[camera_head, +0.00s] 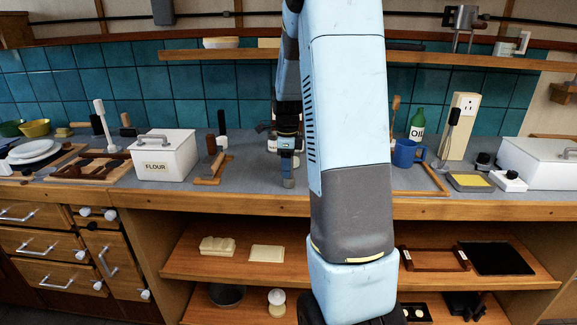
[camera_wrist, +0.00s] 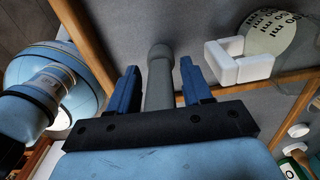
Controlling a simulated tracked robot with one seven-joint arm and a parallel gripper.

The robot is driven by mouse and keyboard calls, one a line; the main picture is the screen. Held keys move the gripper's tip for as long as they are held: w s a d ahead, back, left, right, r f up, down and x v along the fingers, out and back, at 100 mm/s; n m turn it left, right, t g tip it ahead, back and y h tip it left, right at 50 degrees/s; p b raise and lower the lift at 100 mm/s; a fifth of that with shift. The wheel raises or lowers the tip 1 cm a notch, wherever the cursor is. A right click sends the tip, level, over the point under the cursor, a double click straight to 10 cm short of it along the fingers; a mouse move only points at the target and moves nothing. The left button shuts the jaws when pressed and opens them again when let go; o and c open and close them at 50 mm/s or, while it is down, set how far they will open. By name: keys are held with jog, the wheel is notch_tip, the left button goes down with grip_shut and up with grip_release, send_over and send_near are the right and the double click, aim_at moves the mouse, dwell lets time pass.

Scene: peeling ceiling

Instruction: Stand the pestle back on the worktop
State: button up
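The pestle is a grey rod with a slightly wider rounded end. In the wrist view the pestle (camera_wrist: 160,72) lies between the two blue fingers of my gripper (camera_wrist: 160,90), which are close to it on both sides. In the head view my gripper (camera_head: 287,150) points down over the worktop (camera_head: 245,170), and the pestle (camera_head: 288,182) shows below its fingers, roughly upright near the front edge. I cannot tell whether the pestle's lower end touches the worktop. My arm hides part of the worktop to the right.
A white flour box (camera_head: 165,158) and a wooden stand (camera_head: 212,172) are to the left. A blue mug (camera_head: 405,153) and green oil bottle (camera_head: 417,124) are to the right. A marked container with a white handle (camera_wrist: 238,62) is close to my gripper. Some bare worktop surrounds the pestle.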

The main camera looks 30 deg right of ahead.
jog(key=shift+o, duration=0.6)
jog(key=shift+r, duration=0.25)
notch_tip(320, 180, up, 11)
jog(key=shift+r, duration=0.15)
jog(key=shift+s+a+r, duration=0.1)
jog(key=shift+r, duration=0.1)
jog(key=s+a+r+n+t, duration=0.2)
jog(key=s+a+r+n, duration=0.1)
jog(key=s+a+n, duration=0.35)
jog(key=s+a+r+n+t, duration=0.1)
jog(key=s+a+r+n, duration=0.35)
jog(key=s+n, duration=0.25)
jog(key=s+a+f+n+t, duration=0.2)
jog(key=s+a+n, duration=0.4)
jog(key=s+n, duration=0.6)
jog(key=shift+s+a+t, duration=0.15)
jog(key=shift+a+t, duration=0.15)
jog(key=shift+a, duration=0.1)
